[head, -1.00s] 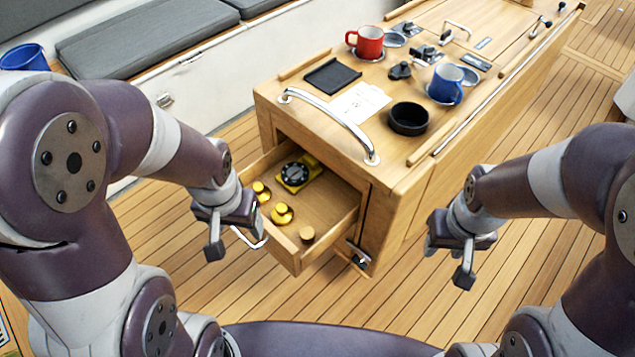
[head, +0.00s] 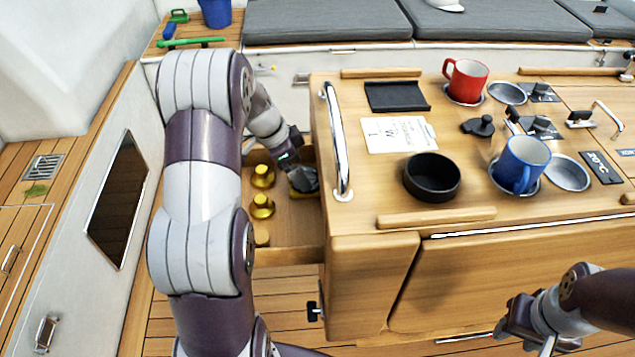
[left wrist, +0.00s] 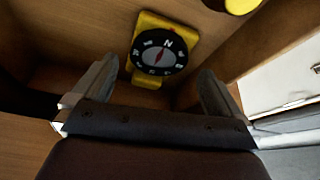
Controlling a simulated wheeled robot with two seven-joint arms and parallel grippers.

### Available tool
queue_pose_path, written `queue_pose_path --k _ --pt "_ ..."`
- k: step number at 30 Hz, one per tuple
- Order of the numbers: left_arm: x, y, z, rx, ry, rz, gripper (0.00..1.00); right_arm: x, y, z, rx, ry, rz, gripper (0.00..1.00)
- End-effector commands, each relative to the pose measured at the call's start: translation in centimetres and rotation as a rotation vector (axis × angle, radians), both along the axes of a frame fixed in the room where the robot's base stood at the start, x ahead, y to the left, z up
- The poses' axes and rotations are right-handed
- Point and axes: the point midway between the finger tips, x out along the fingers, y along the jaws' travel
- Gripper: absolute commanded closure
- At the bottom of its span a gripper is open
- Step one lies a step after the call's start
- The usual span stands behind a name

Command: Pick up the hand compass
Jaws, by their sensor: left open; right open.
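The hand compass (left wrist: 160,52), a black round dial with white marks on a yellow body, lies in the open drawer (head: 290,250). My left gripper (left wrist: 153,84) is open, with the compass beyond its fingertips and roughly between them; no grip shows. In the head view my left gripper (head: 297,172) is down in the drawer beside the cabinet and largely hides the compass. My right gripper (head: 522,325) is open and empty at the lower right, in front of the cabinet.
Yellow knobbed pieces (head: 262,206) stand in the drawer left of my gripper. The cabinet wall and chrome handrail (head: 338,140) are close on its right. On top are a black bowl (head: 432,178), a blue mug (head: 521,164) and a red mug (head: 466,80).

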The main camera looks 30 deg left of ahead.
Motion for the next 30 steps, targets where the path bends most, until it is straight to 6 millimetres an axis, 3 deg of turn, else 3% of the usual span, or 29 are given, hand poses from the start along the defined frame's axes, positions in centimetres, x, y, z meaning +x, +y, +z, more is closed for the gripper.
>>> queue_pose_path --k 6,13,14,18,19,30 --pt "1.1 -1.2 -3.3 -0.001 0.001 -0.001 0.0 0.0 0.0 -0.1 0.0 0.0 0.0 0.57" --pt "1.2 -1.3 -3.6 0.0 0.001 -0.001 0.0 0.0 0.0 -0.1 0.0 0.0 0.0 0.57" --pt "1.2 -1.3 -3.6 0.001 0.0 -0.001 0.03 0.0 0.0 -0.1 0.0 0.0 0.0 0.57" --pt "1.2 -1.3 -3.6 0.001 0.001 0.0 0.49 0.0 0.0 -0.1 0.0 0.0 0.0 0.57" --pt "1.2 -1.3 -3.6 0.001 0.001 0.0 0.55 0.0 0.0 -0.1 0.0 0.0 0.0 0.57" --pt "0.5 -1.1 -2.7 0.001 -0.003 0.001 0.55 0.0 0.0 -0.2 0.0 0.0 0.0 0.57"
